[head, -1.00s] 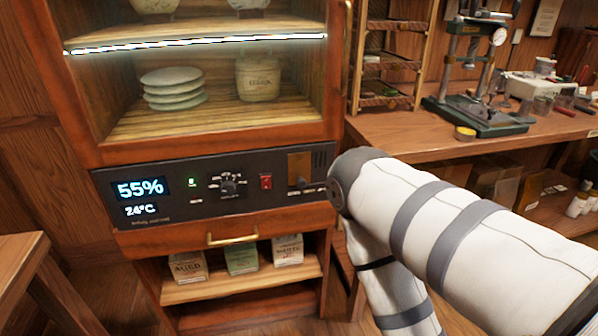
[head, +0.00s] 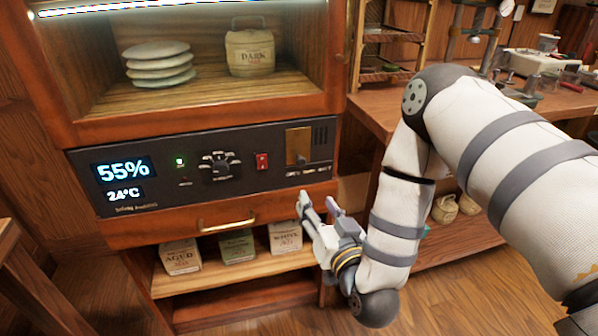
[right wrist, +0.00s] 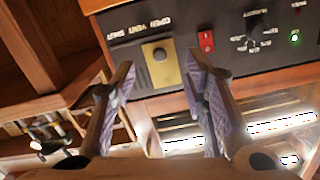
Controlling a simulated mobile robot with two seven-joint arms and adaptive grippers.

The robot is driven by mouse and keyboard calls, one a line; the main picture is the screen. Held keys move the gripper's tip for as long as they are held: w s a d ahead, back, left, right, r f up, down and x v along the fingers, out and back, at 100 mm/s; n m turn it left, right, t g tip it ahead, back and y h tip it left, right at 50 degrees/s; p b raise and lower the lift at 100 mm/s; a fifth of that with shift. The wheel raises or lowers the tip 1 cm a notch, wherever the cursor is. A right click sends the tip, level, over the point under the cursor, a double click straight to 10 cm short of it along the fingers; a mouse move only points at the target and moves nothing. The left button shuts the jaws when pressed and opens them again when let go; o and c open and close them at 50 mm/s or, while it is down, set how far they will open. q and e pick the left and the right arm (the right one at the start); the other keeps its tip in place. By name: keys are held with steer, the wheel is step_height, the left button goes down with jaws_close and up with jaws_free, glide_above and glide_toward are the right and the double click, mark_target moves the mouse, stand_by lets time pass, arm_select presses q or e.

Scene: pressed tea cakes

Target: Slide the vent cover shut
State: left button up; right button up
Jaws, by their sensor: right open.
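The vent cover (head: 299,143) is a brass plate with a small knob, at the right end of the dark control panel (head: 140,205). Dark vent slats (head: 320,133) show uncovered to its right. The right wrist view shows the cover (right wrist: 158,76) upside down, with the knob and OPEN, VENT and SHUT lettering. My right gripper (head: 318,201) is open and empty, below the cover and apart from it, near the drawer's right end. In the right wrist view its fingertips (right wrist: 159,68) appear on either side of the cover. My left gripper is not in view.
The panel also has a red switch (head: 262,161), a dial (head: 220,166) and a display. Below are a drawer with a brass handle (head: 226,222) and a shelf with several packages. A workbench stands to the right. The space in front of the panel looks clear.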

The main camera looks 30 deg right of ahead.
mark_target(303, 163)
steer(key=shift+t+h, duration=0.3)
steer(key=shift+h, duration=0.1)
steer(key=x, duration=0.4)
steer(key=r+x, duration=0.1)
steer(key=x, duration=0.3)
steer(key=r+b+x, duration=0.1)
steer(key=x, duration=0.3)
steer(key=shift+w+d, duration=0.25)
steer(key=shift+w, duration=0.15)
jaws_close()
